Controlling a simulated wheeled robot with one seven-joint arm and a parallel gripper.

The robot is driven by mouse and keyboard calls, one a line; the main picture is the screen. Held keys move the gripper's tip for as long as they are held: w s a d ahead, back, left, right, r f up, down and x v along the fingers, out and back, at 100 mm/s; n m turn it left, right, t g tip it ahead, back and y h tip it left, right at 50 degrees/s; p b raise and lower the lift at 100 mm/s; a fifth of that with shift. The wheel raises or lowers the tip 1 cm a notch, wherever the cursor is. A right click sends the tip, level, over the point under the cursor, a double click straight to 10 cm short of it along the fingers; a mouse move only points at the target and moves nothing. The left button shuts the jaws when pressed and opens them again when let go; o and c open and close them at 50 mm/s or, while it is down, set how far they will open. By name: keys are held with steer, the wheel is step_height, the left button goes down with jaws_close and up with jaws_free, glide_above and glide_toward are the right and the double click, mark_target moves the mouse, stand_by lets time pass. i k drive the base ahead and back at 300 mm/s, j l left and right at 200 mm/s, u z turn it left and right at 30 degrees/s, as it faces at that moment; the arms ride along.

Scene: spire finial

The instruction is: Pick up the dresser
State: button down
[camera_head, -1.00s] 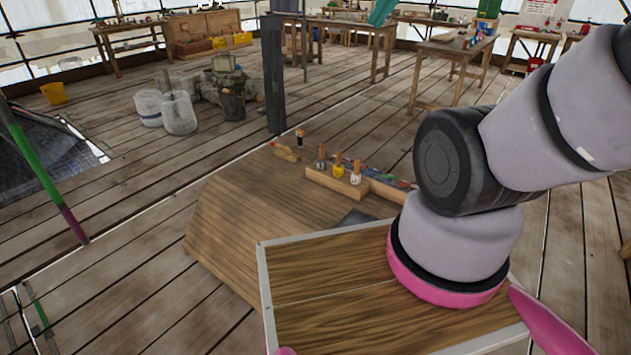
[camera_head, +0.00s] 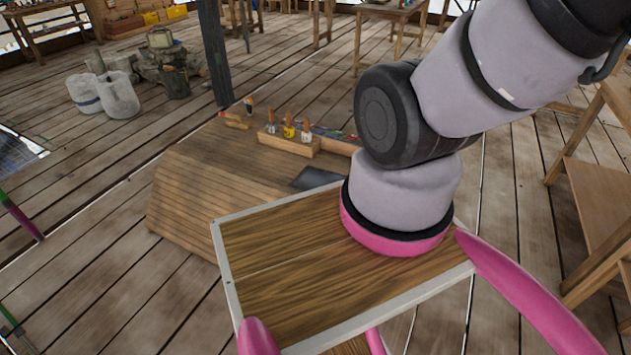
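I cannot tell for sure which object is the dresser. A small pale wooden tool (camera_head: 235,120) with a reddish end lies at the back left of the low wooden platform (camera_head: 200,180); it is too small to identify.
A wooden block (camera_head: 290,144) holding 3 upright tools stands on the platform, beside a small dark-topped object (camera_head: 249,103). A dark flat piece (camera_head: 316,178) lies nearby. A dark post (camera_head: 214,55) rises behind. A wooden frame (camera_head: 597,200) stands at right.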

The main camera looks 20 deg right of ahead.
mark_target(238, 122)
steer(key=i+l+z, duration=0.2)
steer(key=l, duration=0.25)
steer(key=i+l+z, duration=0.15)
steer(key=l, duration=0.25)
steer(key=i+l+z, duration=0.2)
steer(key=l, duration=0.2)
steer(key=i+l+z, duration=0.75)
steer(key=i, duration=0.2)
steer(key=i+z, duration=0.4)
steer(key=i, duration=1)
steer(key=i+l+u, duration=0.15)
steer(key=i, duration=0.85)
steer(key=i+u, duration=0.5)
steer(key=i+l+u, duration=0.15)
steer(key=i+u, duration=0.3)
steer(key=i, duration=0.15)
steer(key=i+j+u, duration=0.15)
steer(key=u, duration=0.25)
steer(key=i+u, duration=0.5)
steer(key=u, duration=0.25)
steer(key=i+u, duration=0.25)
steer(key=u, duration=0.15)
steer(key=i+l+u, duration=0.15)
steer(key=i+u, duration=0.3)
steer(key=i, duration=0.6)
steer(key=i+u, duration=0.45)
steer(key=i+l+u, duration=0.2)
steer(key=i+u, duration=0.25)
steer(key=i+l+u, duration=0.25)
steer(key=u, duration=0.15)
